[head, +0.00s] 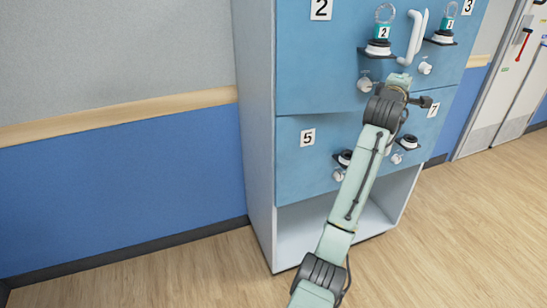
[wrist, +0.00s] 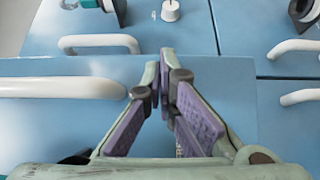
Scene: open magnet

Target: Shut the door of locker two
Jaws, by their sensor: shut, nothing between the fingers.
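The door of locker two (head: 330,62) is the blue upper-left door with a "2" plate in the head view. It seems slightly ajar: in the wrist view a blue panel (wrist: 50,130), which I take to be this door, stands nearer than its neighbours and overlaps them. A white handle (wrist: 60,88) is on it. My gripper (wrist: 160,62) is shut and empty, its fingertips near that panel's edge; I cannot tell whether they touch. In the head view my arm hides the fingertips and part of the door.
A "2" tag padlock (head: 383,33) stands on a small shelf on the door. Door five (head: 310,160) is below, door three to the right. An open bottom bay (head: 300,235) is under the lockers. The wooden floor (head: 180,270) at left is clear.

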